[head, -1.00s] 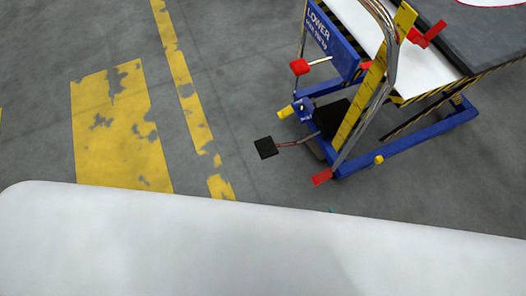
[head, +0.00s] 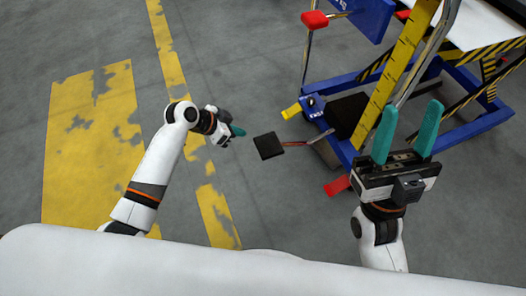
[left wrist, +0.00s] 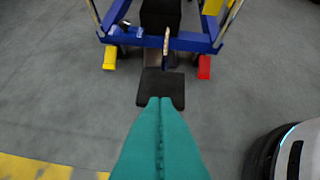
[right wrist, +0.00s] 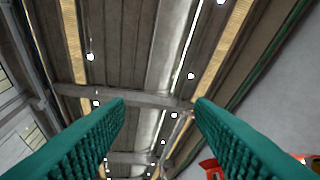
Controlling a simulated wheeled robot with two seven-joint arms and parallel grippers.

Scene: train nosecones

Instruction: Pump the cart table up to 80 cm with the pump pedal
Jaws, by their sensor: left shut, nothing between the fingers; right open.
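The cart table's blue frame (head: 470,128) stands at the upper right of the head view. Its black pump pedal (head: 268,146) sticks out to the left on a thin lever. The pedal also shows in the left wrist view (left wrist: 161,88), just past the fingertips. My left gripper (head: 238,131) is shut and empty, a little left of the pedal; I cannot tell whether it touches. My right gripper (head: 408,135) is open and empty, with fingers pointing up in front of the cart. The right wrist view shows its teal fingers (right wrist: 160,105) apart against the ceiling.
A red knob (head: 314,19) on a lever and a blue panel (head: 368,16) sit above the pedal. A yellow tab (head: 291,111) and a red tab (head: 337,185) flank the cart's near end. The floor with yellow markings (head: 90,150) is clear at left.

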